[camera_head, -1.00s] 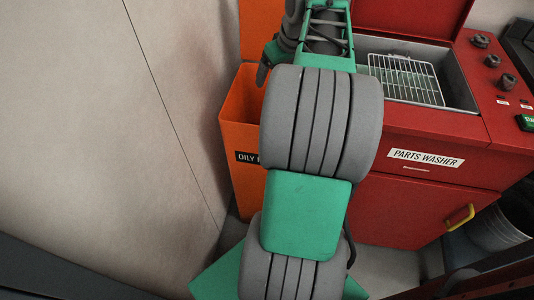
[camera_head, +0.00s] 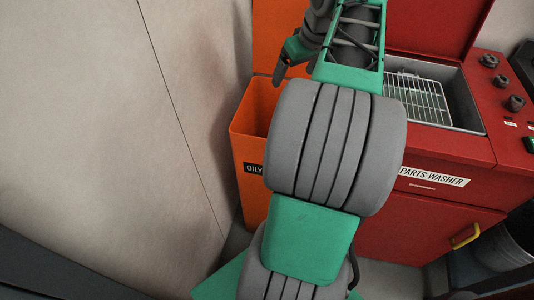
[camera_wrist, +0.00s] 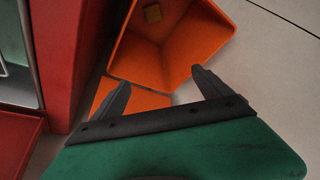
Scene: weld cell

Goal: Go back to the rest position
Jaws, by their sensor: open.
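My gripper (camera_head: 279,76) is at the upper middle of the head view, above the open orange bin (camera_head: 249,180) and partly hidden by my arm. In the wrist view my gripper (camera_wrist: 160,77) has its two dark fingers spread apart with nothing between them. The orange bin (camera_wrist: 187,42) shows beyond the fingertips, and I look down into its opening.
The red parts washer (camera_head: 420,225), with a wire rack (camera_head: 418,97) in its open basin, stands right of the bin. A pale wall (camera_head: 90,110) is on the left. A grey round container (camera_head: 505,245) shows at the lower right.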

